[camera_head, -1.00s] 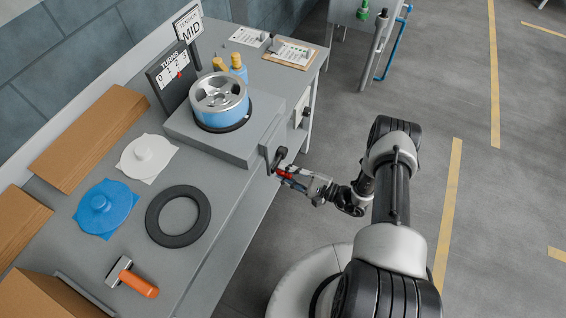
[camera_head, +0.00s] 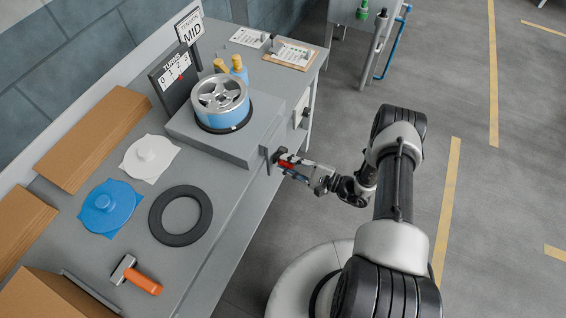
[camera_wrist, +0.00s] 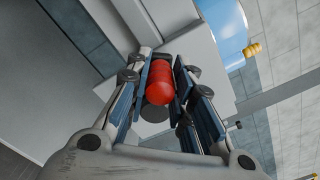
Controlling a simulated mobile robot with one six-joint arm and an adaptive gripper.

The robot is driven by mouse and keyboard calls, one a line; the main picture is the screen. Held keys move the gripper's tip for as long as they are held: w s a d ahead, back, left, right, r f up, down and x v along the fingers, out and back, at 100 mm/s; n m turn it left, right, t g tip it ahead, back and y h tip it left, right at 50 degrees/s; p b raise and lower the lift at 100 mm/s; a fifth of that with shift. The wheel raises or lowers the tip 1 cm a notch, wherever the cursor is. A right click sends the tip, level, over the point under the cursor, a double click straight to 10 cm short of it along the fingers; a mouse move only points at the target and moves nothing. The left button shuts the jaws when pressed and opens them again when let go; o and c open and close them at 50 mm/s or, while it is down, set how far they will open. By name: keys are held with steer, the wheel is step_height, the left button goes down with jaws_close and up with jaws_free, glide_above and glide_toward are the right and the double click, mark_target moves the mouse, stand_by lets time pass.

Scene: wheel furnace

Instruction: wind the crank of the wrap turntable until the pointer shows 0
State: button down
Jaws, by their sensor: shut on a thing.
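The wrap turntable (camera_head: 190,137) is a grey box on the bench. It carries a silver wheel (camera_head: 220,93) with blue wrap around its side. Behind it stands the dark TURNS gauge (camera_head: 172,92), marked 0 to 3. Its small red pointer (camera_head: 180,76) appears near 2; the exact reading is too small to tell. The crank's red handle (camera_head: 284,165) sticks out from the box's front side. My gripper (camera_head: 290,168) is shut on it. In the wrist view the red handle (camera_wrist: 160,84) lies between both finger pads. The crank's arm is mostly hidden there.
On the bench lie a black ring (camera_head: 203,222), a blue disc piece (camera_head: 106,204), a white disc piece (camera_head: 148,158) and an orange-handled tool (camera_head: 143,282). Cardboard boxes (camera_head: 95,135) line the left. A clipboard (camera_head: 291,54) lies at the back.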

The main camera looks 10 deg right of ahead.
steer(key=shift+w+d+r, duration=1)
steer(key=shift+w+r, duration=0.15)
steer(key=shift+w, duration=0.15)
steer(key=w+d+b, duration=0.2)
steer(key=w+b, duration=0.1)
steer(key=shift+w+d, duration=0.1)
steer(key=shift+d, duration=0.05)
